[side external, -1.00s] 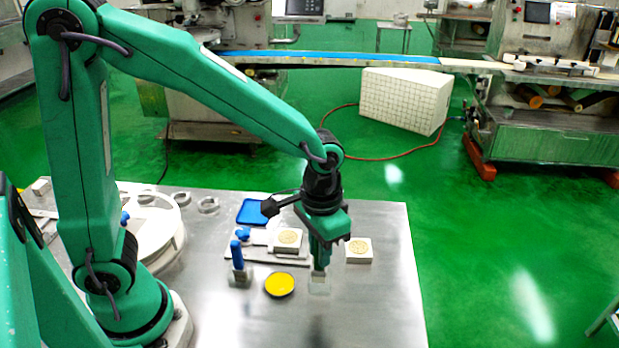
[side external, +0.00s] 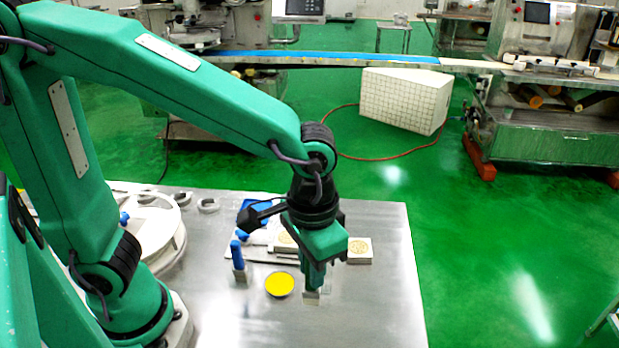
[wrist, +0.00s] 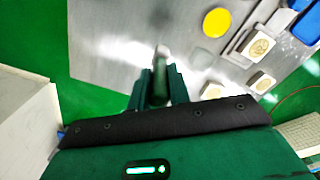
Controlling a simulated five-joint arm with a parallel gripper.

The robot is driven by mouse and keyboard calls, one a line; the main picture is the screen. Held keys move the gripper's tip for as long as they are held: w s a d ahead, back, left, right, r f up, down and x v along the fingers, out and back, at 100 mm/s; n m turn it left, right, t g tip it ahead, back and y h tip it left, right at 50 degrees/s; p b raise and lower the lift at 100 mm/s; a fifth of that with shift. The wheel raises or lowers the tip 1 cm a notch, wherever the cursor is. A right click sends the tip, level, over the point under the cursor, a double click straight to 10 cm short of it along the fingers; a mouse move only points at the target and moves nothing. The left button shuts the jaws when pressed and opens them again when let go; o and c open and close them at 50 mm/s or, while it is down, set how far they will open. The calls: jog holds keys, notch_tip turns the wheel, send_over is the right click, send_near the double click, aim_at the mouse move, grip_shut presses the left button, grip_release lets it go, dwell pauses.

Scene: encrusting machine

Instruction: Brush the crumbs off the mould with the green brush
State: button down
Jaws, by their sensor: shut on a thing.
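My gripper (side external: 313,284) is shut on the green brush, whose green handle (wrist: 156,84) shows between the fingers in the wrist view. The brush's pale lower end (side external: 311,298) points down, close above or at the steel table; I cannot tell if it touches. One square pale mould (side external: 359,250) with a round pattern lies to the right of my gripper. It also shows in the wrist view (wrist: 262,84). Another such mould (side external: 283,242) lies on the white board, partly hidden by my gripper; it is clearer in the wrist view (wrist: 257,46). Crumbs are too small to tell.
A yellow dish (side external: 279,284) lies just left of my gripper. A blue-handled tool (side external: 238,255) stands upright further left. A blue tray (side external: 251,214) lies behind the board, partly hidden. The front right of the steel table (side external: 380,310) is clear.

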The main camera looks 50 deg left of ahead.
dwell(0.4)
jog(key=w+a+n, duration=0.3)
jog(key=a+n, duration=0.1)
jog(key=a, duration=0.7)
jog(key=w+a+n, duration=0.4)
jog(key=a+n, duration=0.1)
jog(key=a, duration=0.7)
jog(key=shift+w+r, duration=0.2)
jog(key=shift+r, duration=0.05)
jog(key=shift+f, duration=0.1)
